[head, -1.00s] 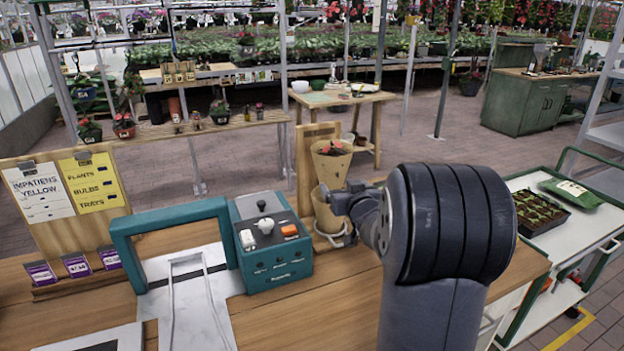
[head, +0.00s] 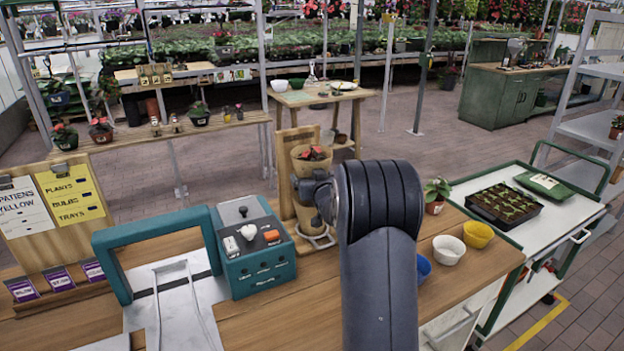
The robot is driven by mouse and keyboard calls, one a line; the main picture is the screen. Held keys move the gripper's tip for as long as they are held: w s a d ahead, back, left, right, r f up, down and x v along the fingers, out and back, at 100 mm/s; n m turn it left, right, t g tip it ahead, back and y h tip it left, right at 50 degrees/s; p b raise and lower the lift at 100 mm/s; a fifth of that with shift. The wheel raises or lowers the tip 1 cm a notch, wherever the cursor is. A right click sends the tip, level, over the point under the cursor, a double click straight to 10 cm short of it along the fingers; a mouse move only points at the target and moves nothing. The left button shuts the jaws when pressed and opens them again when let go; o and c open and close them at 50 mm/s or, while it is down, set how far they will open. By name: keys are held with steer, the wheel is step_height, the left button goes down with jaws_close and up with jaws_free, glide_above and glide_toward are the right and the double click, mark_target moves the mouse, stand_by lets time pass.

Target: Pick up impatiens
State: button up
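A sign reading "IMPATIENS YELLOW" (head: 22,208) is clipped to a wooden board at the left of the bench. No plant here is plainly marked as the impatiens. A leafy green plant in a small terracotta pot (head: 437,196) stands on the bench just right of my arm. A plant with red on top sits in a tan pot (head: 313,160) at a wooden stand, partly behind my arm's dark wrist. My arm rises at the middle of the picture. My gripper's fingers do not show, so its state is hidden.
A teal control box (head: 256,255) and teal frame stand left of my arm. Blue, white (head: 448,250) and yellow (head: 478,235) small pots sit to its right. A white cart (head: 560,225) with a seedling tray (head: 503,205) is beyond. The bench's front right is bare.

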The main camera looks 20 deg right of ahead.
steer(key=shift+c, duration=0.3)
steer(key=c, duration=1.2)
